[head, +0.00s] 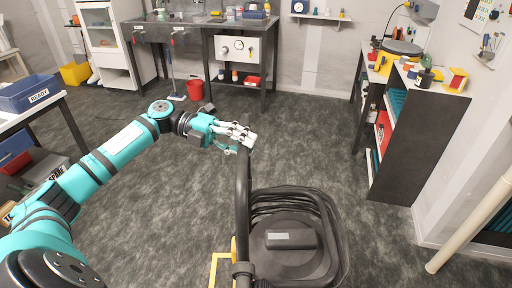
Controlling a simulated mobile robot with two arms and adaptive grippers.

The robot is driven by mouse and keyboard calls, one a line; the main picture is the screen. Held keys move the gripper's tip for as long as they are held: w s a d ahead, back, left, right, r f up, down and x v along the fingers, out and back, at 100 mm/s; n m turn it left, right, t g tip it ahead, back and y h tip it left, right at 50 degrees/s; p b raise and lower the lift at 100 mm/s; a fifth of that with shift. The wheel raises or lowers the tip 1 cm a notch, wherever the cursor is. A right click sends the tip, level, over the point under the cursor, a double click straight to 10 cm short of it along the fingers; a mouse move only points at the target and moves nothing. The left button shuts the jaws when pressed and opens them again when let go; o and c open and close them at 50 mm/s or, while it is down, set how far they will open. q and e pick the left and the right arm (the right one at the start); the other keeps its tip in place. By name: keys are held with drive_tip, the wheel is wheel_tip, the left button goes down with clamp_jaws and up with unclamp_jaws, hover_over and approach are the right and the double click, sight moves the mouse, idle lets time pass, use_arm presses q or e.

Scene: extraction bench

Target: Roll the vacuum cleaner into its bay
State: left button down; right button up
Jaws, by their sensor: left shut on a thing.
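The vacuum cleaner (284,246) stands on the grey floor at the bottom middle of the head view. It has a round black body with a black hose coiled around its far side. A black upright handle (243,205) rises at its left side. My left gripper (246,140) comes in from the left and is shut on the top of this handle. My right gripper is not in view.
A dark shelf unit (405,150) stands on the right, with a pale pole (470,225) near it. A metal bench (200,24) and a red bucket (195,89) are at the back. A table with a blue bin (28,94) is on the left. The middle floor is clear.

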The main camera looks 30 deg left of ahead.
use_arm(q)
drive_tip(key=shift+s+a+f+b, duration=0.1)
drive_tip(key=shift+s+a+b, duration=0.05)
drive_tip(key=shift+s+a, duration=0.35)
drive_tip(key=shift+s+a+b, duration=0.15)
drive_tip(key=shift+s+a, duration=0.1)
drive_tip(key=shift+a, duration=0.35)
drive_tip(key=c, duration=1.1)
unclamp_jaws()
drive_tip(key=v, duration=1.2)
drive_tip(key=shift+w, duration=0.1)
